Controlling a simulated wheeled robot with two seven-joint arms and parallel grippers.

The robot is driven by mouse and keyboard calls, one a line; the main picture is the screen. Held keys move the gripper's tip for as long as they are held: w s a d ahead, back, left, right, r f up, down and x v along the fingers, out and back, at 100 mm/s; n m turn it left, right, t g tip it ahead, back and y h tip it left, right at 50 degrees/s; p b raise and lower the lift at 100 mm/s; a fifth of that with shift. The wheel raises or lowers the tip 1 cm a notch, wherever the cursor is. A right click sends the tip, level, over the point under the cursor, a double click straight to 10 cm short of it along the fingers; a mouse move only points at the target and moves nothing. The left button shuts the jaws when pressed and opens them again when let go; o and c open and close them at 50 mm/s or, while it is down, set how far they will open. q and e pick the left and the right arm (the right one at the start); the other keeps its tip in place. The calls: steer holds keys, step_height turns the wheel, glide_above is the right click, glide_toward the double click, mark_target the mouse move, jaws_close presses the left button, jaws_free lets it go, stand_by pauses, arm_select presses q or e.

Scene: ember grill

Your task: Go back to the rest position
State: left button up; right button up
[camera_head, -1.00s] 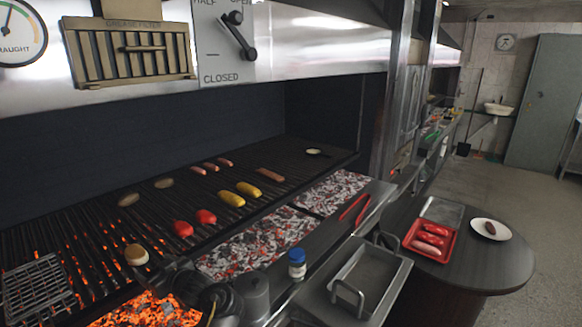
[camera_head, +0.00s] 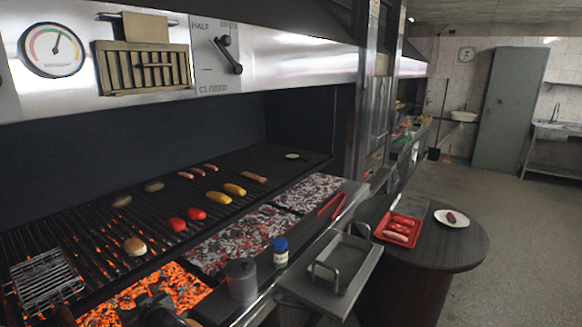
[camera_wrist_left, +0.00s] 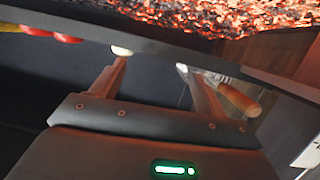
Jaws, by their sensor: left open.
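My left gripper (camera_wrist_left: 153,62) shows in the left wrist view with its two fingers apart and nothing between them. A dark part of my left arm shows at the bottom edge of the head view, in front of the glowing coals (camera_head: 150,287). A bun (camera_head: 134,246) lies on the grill grate (camera_head: 85,225); in the wrist view it shows beyond the left fingertip (camera_wrist_left: 122,50). A wire grill basket (camera_head: 45,282) lies at the grate's left end; its wooden handle (camera_wrist_left: 240,101) shows right of the fingers in the wrist view. My right gripper is out of view.
Red peppers (camera_head: 177,224), corn cobs (camera_head: 219,197), patties and sausages lie on the grate. A metal pot (camera_head: 240,279), a blue-capped jar (camera_head: 280,252) and red tongs (camera_head: 332,206) stand or lie along the front ledge. A steel tray (camera_head: 340,265) and round table (camera_head: 460,238) are at right.

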arm_select(q)
steer(key=s+d+f+m+h, duration=0.7)
steer(key=s+d+f+h, duration=0.3)
steer(key=s, duration=0.4)
steer(key=s+d+f+m+g+h, duration=0.1)
steer(key=s+d+m+g, duration=0.2)
steer(key=s, duration=0.9)
steer(key=s+d+f+m+g+h, duration=0.1)
steer(key=s+d+f+m+g, duration=0.15)
steer(key=s, duration=0.85)
steer(key=s+f+g+b, duration=0.1)
steer(key=s+f+b, duration=0.1)
steer(key=f, duration=1.4)
steer(key=s+f+g+b, duration=0.1)
steer(key=f+b, duration=0.1)
steer(key=f, duration=1.4)
steer(key=s+a+f+b, duration=0.2)
steer(key=s+f, duration=1.3)
steer(key=shift+s+f+g, duration=0.25)
steer(key=shift+g, duration=0.2)
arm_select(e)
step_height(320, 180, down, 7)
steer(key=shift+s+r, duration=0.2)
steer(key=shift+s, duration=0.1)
